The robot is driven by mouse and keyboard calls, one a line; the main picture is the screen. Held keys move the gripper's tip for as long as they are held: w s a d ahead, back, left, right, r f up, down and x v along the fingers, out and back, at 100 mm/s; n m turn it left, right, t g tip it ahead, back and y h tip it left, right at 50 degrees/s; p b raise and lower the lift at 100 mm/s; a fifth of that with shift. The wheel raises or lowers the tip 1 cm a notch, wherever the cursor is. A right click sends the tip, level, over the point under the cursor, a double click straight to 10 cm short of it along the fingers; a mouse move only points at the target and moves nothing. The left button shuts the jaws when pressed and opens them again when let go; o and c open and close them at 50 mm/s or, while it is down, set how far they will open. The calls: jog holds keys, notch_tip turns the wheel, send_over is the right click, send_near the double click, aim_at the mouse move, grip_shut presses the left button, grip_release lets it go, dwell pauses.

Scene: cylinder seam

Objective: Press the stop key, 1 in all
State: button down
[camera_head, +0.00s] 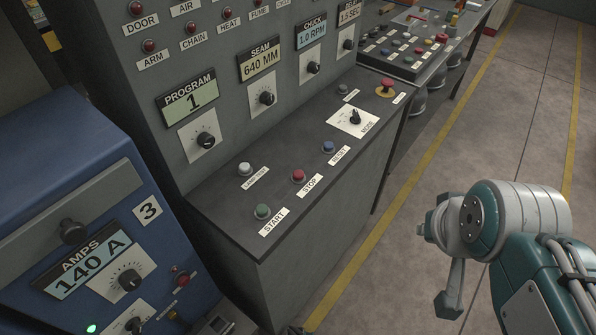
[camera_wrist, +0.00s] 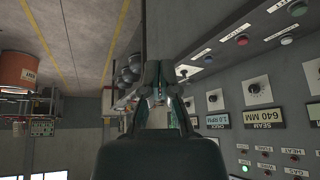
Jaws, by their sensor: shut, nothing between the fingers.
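The stop key is a red round button (camera_head: 298,176) with a STOP label, on the dark sloped desk (camera_head: 228,217) of the grey control cabinet. It stands between the green START button (camera_head: 263,212) and the blue RESET button (camera_head: 328,147). In the wrist view, where labels appear upside down, the red stop button (camera_wrist: 242,40) is at the upper right. My gripper (camera_wrist: 158,101) is shut and empty there, left of and apart from the button. In the head view my arm is at the lower right, over the floor, away from the desk.
A white lamp-test button (camera_head: 245,169), a MODE knob (camera_head: 355,117) and a red mushroom button on yellow (camera_head: 386,88) share the desk. A blue welder unit (camera_head: 75,195) is at left. Another bench with a button box (camera_head: 408,50) stands beyond. The floor at right is open.

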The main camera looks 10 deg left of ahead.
jog(key=w+a+m+y, duration=0.4)
jog(key=w+a+m, duration=0.5)
jog(key=w+a, duration=0.35)
jog(key=m+t+y, duration=0.1)
jog(key=m+y, duration=0.1)
jog(key=m, duration=0.8)
send_over(300, 174)
notch_tip(300, 174, down, 4)
jog(key=shift+f, duration=0.2)
jog(key=shift+f, duration=0.1)
jog(key=shift+f, duration=4.35)
jog(key=shift+f, duration=0.1)
jog(key=shift+f, duration=0.2)
